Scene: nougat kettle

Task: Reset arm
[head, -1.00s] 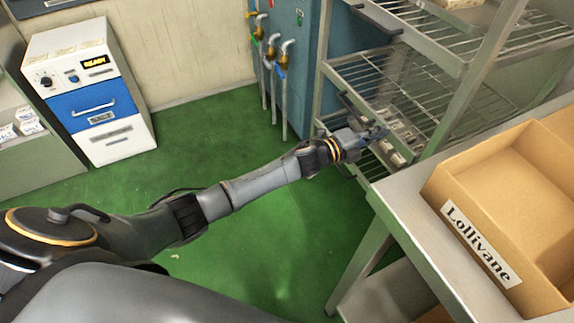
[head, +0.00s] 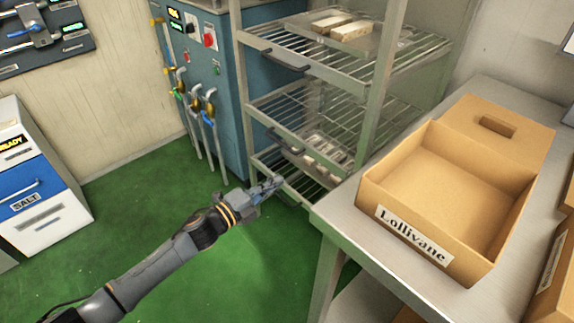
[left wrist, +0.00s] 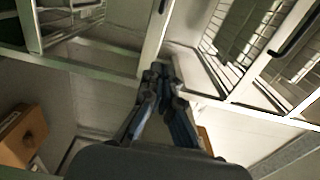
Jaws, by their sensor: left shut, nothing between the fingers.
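My left arm (head: 160,262) reaches in from the lower left of the head view. My left gripper (head: 272,186) is shut and empty, in front of the lower part of the wire rack. In the left wrist view the closed fingers (left wrist: 160,75) point toward the rack's frame, with nothing between them. My right gripper is not in view.
The wire rack (head: 345,70) holds pale bars (head: 350,30) up top and several blocks (head: 320,150) lower down. An open Lollivane box (head: 415,236) stands on the metal table (head: 335,205) at right. A salt unit (head: 35,215) stands left. Green floor (head: 130,200) is clear.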

